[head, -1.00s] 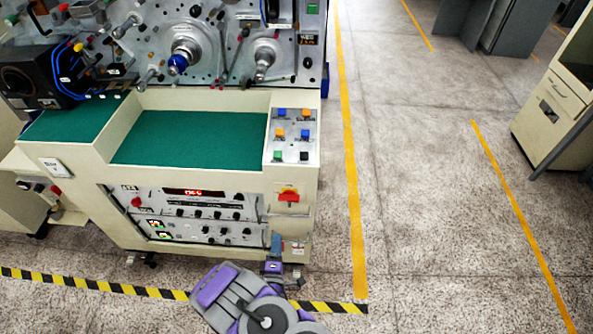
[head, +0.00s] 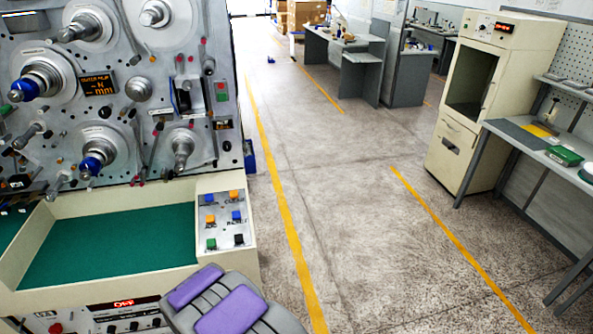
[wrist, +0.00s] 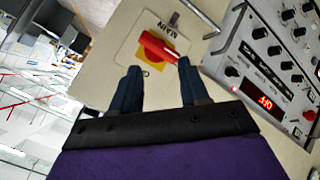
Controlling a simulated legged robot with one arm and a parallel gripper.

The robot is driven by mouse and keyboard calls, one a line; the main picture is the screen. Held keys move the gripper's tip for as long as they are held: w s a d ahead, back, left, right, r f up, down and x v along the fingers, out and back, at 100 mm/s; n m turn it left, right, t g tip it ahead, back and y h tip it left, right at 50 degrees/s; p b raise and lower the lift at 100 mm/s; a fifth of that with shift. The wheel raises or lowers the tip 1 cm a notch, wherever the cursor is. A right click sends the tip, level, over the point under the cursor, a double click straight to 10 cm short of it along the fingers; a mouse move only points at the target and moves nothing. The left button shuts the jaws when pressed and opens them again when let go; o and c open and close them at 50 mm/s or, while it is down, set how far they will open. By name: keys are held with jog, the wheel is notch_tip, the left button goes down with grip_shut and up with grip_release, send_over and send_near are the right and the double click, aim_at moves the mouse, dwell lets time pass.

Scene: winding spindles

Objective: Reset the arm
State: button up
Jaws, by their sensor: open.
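My gripper (wrist: 158,75) is open in the wrist view, with two dark blue fingers spread apart. Nothing is held between them. A red rotary main switch (wrist: 156,48) on a yellow plate (wrist: 152,66) shows just beyond the fingertips, on the cream panel. I cannot tell whether a finger touches it. In the head view my purple and grey arm (head: 228,308) is at the bottom, in front of the machine; the gripper itself is out of that picture.
The winding machine (head: 125,268) fills the left, with spindles (head: 98,158), a green work surface (head: 110,245) and a button panel (head: 224,218). A control panel (wrist: 280,62) has a red display. The floor (head: 345,250) is open at centre right. A cream cabinet (head: 466,100) and workbench (head: 540,150) stand right.

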jog(key=s+d+r+m+g+y, duration=0.1)
jog(key=s+d+r+m+g, duration=0.2)
jog(key=d+r, duration=0.55)
jog(key=s+d+r+m+g, duration=0.2)
jog(key=s+d+r+g, duration=0.3)
jog(key=r, duration=0.6)
jog(key=s+d+r+m+g+h, duration=0.1)
jog(key=s+d+r+m, duration=0.1)
jog(key=s+d, duration=0.5)
jog(key=s+d+r+m+g+b, duration=0.1)
jog(key=s+d+r, duration=0.4)
jog(key=s, duration=0.5)
jog(key=s+d+r+m+g+h, duration=0.1)
jog(key=s+d+r+m+g, duration=0.1)
jog(key=s+d, duration=0.7)
jog(key=shift+r+m+h+b, duration=0.3)
jog(key=shift+r+m, duration=0.3)
jog(key=shift+r, duration=0.35)
jog(key=shift+s, duration=0.1)
